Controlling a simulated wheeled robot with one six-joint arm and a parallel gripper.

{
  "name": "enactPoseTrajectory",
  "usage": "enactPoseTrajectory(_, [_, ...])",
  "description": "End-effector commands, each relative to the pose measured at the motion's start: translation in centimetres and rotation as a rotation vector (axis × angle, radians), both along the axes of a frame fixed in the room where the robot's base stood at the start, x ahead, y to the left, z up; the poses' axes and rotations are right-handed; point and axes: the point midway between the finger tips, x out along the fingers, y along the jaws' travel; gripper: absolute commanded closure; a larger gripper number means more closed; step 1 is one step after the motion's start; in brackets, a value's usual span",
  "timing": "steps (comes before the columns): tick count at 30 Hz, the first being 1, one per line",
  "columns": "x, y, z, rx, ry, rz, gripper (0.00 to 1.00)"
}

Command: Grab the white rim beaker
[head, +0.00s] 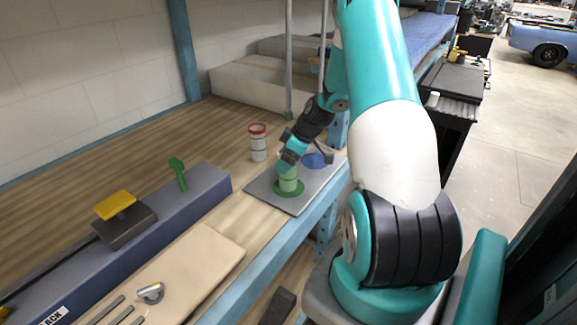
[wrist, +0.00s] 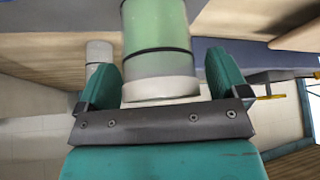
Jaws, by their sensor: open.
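My gripper is open, with a small gap on each side of the beaker. In the head view the beaker (head: 288,184) stands upright on a green disc (head: 289,190) on a grey plate (head: 297,206). My gripper (head: 287,168) is at its top and hides the rim there.
A white cylinder with a red rim (head: 258,142) stands on the wooden bench behind and left of the plate. A blue disc (head: 318,160) lies on the plate's far part. A grey post (head: 289,70) rises behind. A long blue-grey block (head: 150,225) lies at left.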

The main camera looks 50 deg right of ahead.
Motion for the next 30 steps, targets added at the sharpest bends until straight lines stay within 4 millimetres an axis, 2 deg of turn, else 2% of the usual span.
enactPoseTrajectory(9, [0.25,0.16,-0.51,-0.001,0.000,0.002,0.07])
enactPoseTrajectory(18, [0.22,0.14,-0.47,0.000,-0.001,0.002,0.75])
enactPoseTrajectory(19, [0.23,0.14,-0.46,0.000,-0.001,0.002,0.75])
enactPoseTrajectory(20, [0.23,0.14,-0.46,0.000,-0.001,0.002,0.80])
enactPoseTrajectory(30, [0.26,0.10,0.01,-0.002,-0.002,0.003,0.80])
